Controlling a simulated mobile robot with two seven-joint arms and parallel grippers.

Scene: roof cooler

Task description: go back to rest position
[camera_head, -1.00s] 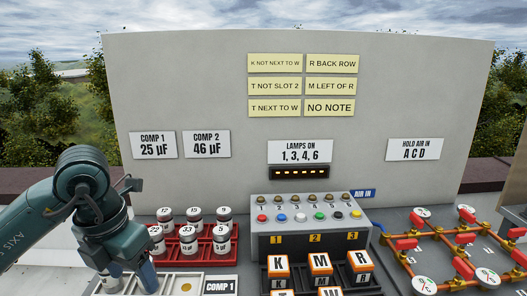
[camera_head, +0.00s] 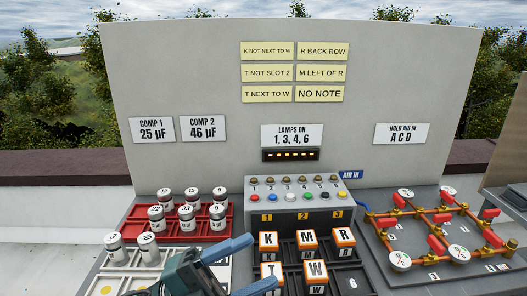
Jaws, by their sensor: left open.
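My left gripper (camera_head: 250,264) is low in the picture, at the bottom centre-left. Its two blue fingers are spread apart and point right, towards the T cube (camera_head: 270,273). No object shows between them, and I cannot tell whether they touch the cube. Behind the gripper, the white tray (camera_head: 158,266) holds two capacitors, one at its far left corner (camera_head: 115,246) and one beside it (camera_head: 149,248). The gripper hides part of this tray. My right gripper is not in view.
A red rack (camera_head: 231,225) holds several capacitors. Lettered cubes stand in a black rack (camera_head: 348,284) in front of the grey lamp box (camera_head: 300,208). Copper pipes with gauges and red valve handles stand on a grey board (camera_head: 385,240). The upright panel (camera_head: 400,80) closes off the back.

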